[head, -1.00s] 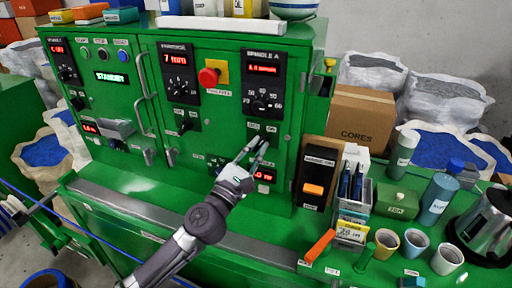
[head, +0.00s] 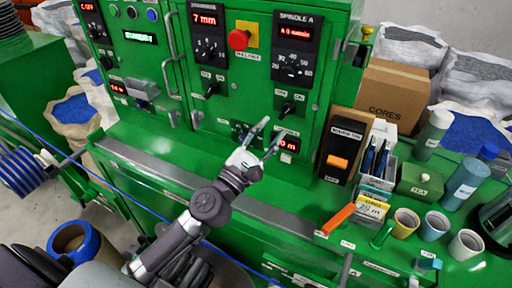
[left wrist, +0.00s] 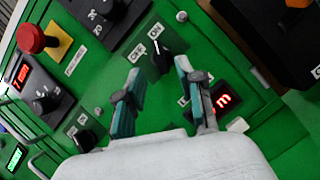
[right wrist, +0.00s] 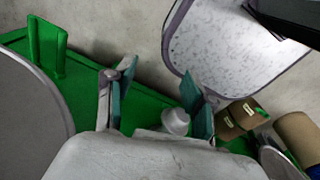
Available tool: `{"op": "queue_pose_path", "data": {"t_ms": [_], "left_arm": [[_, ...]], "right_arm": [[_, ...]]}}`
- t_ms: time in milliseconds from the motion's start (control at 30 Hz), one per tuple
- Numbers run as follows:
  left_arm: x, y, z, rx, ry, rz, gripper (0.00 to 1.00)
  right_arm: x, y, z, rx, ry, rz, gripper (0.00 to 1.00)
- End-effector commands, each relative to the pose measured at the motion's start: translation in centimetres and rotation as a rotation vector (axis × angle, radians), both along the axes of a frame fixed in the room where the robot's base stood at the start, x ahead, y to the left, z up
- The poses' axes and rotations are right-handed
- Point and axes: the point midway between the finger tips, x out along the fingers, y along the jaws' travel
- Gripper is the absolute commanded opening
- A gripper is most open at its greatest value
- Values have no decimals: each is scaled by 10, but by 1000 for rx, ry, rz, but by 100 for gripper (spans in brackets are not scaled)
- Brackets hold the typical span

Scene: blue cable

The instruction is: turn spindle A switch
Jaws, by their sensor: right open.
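The spindle A panel (head: 297,45) is a black plate with a red display and a dial on the green cabinet. The switch also shows in the left wrist view (left wrist: 162,58), just beyond and between the fingertips. My left gripper (head: 274,129) is open and empty, just below the switch in the head view, with no clear contact. My right gripper (right wrist: 159,70) is open and empty in the right wrist view, away from the panel.
A similar switch (head: 211,89) and a red emergency button (head: 238,39) are to the left. A red display (head: 287,143) sits below the spindle switch. A black box with an orange rocker (head: 337,162), pens, cups and bottles crowd the shelf at right.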

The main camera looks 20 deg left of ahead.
Motion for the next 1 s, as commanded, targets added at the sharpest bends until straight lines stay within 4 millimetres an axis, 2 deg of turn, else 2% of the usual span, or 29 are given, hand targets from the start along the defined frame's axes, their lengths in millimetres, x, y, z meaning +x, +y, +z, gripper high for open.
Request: {"op": "queue_pose_path", "data": {"t_ms": [33, 167, 400, 600, 1000], "left_arm": [[-11, 2, -5, -10, 4, 2, 38], [-35, 10, -14, -6, 6, 8, 38], [-50, 12, -16, -8, -4, 0, 38], [-58, 15, -19, -1, -3, 1, 38], [-58, 15, -19, 0, -4, 0, 38]], "right_arm": [[0, 0, 0, 0, 0, 0, 54], [0, 1, 0, 1, 0, 0, 54], [0, 1, 0, 1, 0, 0, 54], [0, 1, 0, 1, 0, 0, 54], [0, 1, 0, 1, 0, 0, 54]]}}
